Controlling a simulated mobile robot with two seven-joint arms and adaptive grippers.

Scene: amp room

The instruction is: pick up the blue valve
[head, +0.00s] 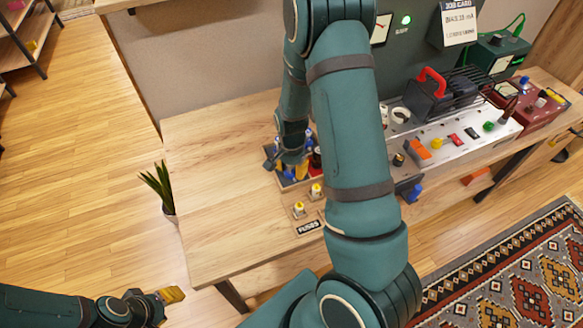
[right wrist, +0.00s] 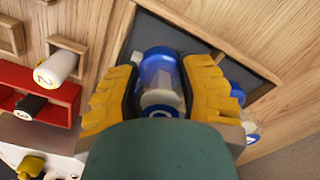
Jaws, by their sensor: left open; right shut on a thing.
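A blue-capped glass valve (right wrist: 160,72) sits between the yellow fingers of my right gripper (right wrist: 158,95), which is shut on it. The valve is still within or just over a dark-lined wooden tray (right wrist: 250,82). A second blue-capped piece (right wrist: 236,92) shows partly behind the right finger. In the head view my right gripper (head: 294,168) reaches down into the same tray (head: 285,185) on the wooden bench; the held valve is mostly hidden there. My left gripper (head: 170,295) is open and empty at the lower left, off the bench's front edge.
Two white-and-yellow fuses (head: 299,209) stand in wooden holders beside a FUSES sign (head: 308,227). A silver amplifier chassis (head: 450,135) with knobs and a red-handled part (head: 431,82) fills the bench's right. The bench's left half (head: 215,170) is clear. A potted plant (head: 162,190) stands left of it.

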